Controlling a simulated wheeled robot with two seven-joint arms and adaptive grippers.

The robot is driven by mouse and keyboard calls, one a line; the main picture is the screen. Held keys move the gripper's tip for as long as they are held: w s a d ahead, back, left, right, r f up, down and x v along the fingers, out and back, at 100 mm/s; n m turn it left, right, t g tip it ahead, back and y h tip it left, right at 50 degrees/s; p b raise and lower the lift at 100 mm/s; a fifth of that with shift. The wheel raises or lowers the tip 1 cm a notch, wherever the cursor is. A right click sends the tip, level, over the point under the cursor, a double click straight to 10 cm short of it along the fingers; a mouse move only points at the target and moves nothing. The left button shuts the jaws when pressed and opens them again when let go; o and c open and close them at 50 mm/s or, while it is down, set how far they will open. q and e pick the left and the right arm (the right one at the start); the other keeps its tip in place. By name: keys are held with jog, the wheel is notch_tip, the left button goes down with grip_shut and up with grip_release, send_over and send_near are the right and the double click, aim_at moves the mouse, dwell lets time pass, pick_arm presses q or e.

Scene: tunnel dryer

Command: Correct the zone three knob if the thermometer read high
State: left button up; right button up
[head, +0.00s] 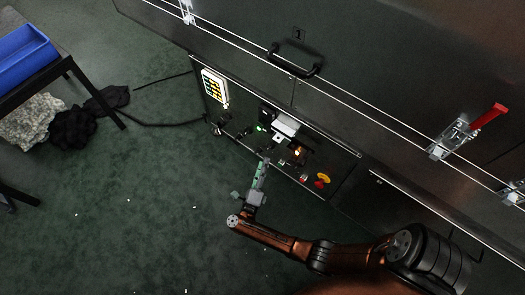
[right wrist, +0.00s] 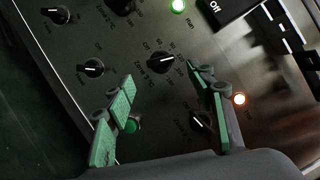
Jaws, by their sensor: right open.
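The control panel (head: 250,127) of the dryer carries several black knobs with white pointer lines. In the right wrist view a knob (right wrist: 160,62) sits between and just beyond my right fingertips, its label beginning "Zone" with a number I cannot read surely. Another knob (right wrist: 200,120) shows by the right finger, and others (right wrist: 93,67) lie to the left. My right gripper (right wrist: 162,76) is open, with green pads, and holds nothing. In the head view it (head: 264,164) is at the panel's lower edge. No thermometer can be made out clearly. My left gripper is out of view.
A green run lamp (right wrist: 178,5), an amber lamp (right wrist: 239,98) and a green button (right wrist: 132,125) are on the panel. A lit keypad-like unit (head: 214,86) is at its left end. A blue bin (head: 24,58) stands at far left. The floor before the panel is clear.

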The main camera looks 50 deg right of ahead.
aim_at(269, 147)
jog(key=b+x, duration=0.1)
jog(key=x, duration=0.6)
jog(key=shift+c, duration=0.3)
jog(key=shift+s+a, duration=0.1)
jog(key=c, duration=1.1)
